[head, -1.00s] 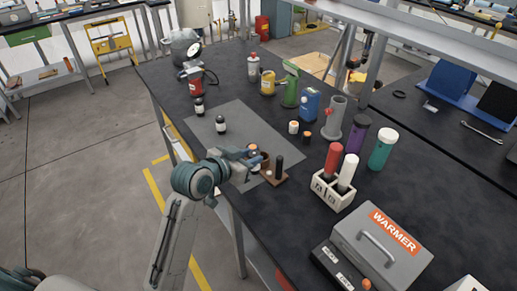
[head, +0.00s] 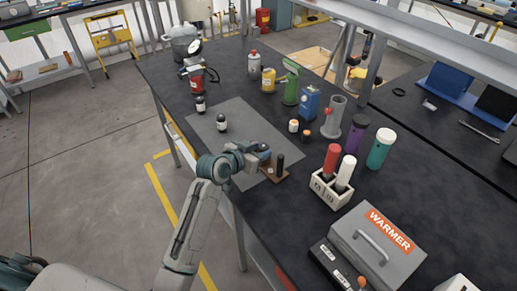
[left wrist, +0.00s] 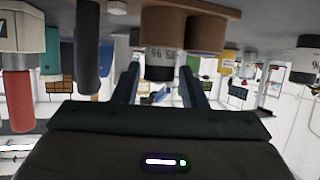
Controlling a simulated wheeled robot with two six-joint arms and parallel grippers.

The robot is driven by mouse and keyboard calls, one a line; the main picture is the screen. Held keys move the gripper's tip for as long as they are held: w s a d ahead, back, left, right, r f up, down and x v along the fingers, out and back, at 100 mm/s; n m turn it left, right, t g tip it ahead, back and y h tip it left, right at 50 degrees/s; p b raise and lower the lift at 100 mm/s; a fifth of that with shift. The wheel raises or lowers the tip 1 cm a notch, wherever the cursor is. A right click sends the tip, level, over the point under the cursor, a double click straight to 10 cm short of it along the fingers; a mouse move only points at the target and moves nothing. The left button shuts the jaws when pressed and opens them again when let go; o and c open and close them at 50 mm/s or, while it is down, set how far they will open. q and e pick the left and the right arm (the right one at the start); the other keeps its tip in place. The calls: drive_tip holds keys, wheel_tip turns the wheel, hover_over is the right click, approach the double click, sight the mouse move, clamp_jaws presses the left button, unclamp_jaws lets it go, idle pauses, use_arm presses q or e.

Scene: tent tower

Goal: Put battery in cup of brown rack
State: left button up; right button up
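The brown rack (head: 273,178) lies on the grey mat near the table's left edge, with a black post (head: 280,164) on it. In the upside-down left wrist view, two brown cups of the rack (left wrist: 207,30) show at the top, and the black post (left wrist: 88,45) is left of them. A battery (left wrist: 160,62) with a white label and black end sticks out of one cup, upright. My left gripper (head: 262,152) is at the rack. Its fingers (left wrist: 160,85) stand on both sides of the battery, with slight gaps showing. My right gripper is out of view.
Two more batteries (head: 221,123) (head: 200,104) stand on the left. A white holder (head: 331,193) with red and white cylinders stands right of the rack, and a grey warmer box (head: 378,245) is at front right. The mat (head: 233,112) is mostly clear.

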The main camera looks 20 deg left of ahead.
use_arm(q)
drive_tip(key=shift+o, duration=1)
drive_tip(key=shift+r, duration=0.15)
drive_tip(key=shift+s+r, duration=0.15)
drive_tip(key=shift+s+a+r, duration=0.1)
drive_tip(key=shift+s+r, duration=0.05)
drive_tip(key=shift+s, duration=0.1)
drive_tip(key=b+v, duration=0.2)
drive_tip(key=v, duration=0.9)
drive_tip(key=shift+s, duration=0.25)
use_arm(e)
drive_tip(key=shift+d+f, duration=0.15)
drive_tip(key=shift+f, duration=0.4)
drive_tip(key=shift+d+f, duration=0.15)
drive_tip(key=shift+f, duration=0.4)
use_arm(q)
drive_tip(key=shift+r, duration=0.1)
